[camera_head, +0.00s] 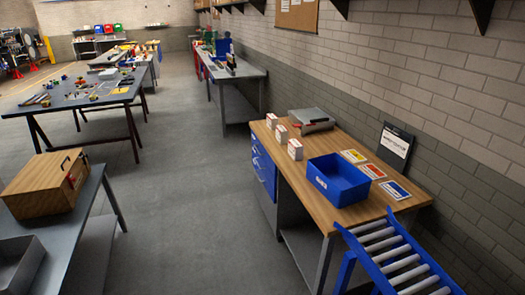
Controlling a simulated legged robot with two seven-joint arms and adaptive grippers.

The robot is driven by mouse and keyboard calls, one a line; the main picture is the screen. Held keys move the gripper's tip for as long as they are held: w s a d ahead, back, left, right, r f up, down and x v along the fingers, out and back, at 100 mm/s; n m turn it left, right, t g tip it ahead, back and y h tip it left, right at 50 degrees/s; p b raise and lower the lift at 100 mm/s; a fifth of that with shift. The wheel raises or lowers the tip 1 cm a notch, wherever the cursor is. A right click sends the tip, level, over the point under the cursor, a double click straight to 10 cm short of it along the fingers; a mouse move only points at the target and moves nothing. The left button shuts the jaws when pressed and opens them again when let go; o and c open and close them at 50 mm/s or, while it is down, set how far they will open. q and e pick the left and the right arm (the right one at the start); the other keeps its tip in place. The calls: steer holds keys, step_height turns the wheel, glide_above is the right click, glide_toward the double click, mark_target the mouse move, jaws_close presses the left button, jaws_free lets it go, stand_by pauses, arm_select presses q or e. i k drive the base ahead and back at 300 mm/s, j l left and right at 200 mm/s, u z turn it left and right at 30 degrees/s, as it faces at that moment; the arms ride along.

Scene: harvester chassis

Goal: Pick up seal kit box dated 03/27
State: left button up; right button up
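Three small white boxes with orange-red marks stand in a row on the wooden workbench at the right: a far box (271,121), a middle box (281,134) and a near box (295,149). Their printing is too small to read, so I cannot tell which one is dated 03/27. Neither of my grippers is in view.
The workbench (310,200) also bears a blue bin (338,180), a grey device (311,121) and several coloured cards (371,171). A roller conveyor (400,262) adjoins its near end. A table with a wooden case (45,183) stands left. The grey floor (195,180) between is clear.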

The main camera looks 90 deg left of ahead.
mark_target(295, 149)
steer(key=u, duration=2.9)
steer(key=i+j+z, duration=0.1)
steer(key=z, duration=0.7)
steer(key=i+j+z, duration=0.35)
steer(key=j+z, duration=0.15)
steer(key=j, duration=0.25)
steer(key=i+j+z, duration=0.1)
steer(key=j+z, duration=0.15)
steer(key=j, duration=0.2)
steer(key=i+j+z, duration=0.1)
steer(key=j+z, duration=0.15)
steer(key=j, duration=0.2)
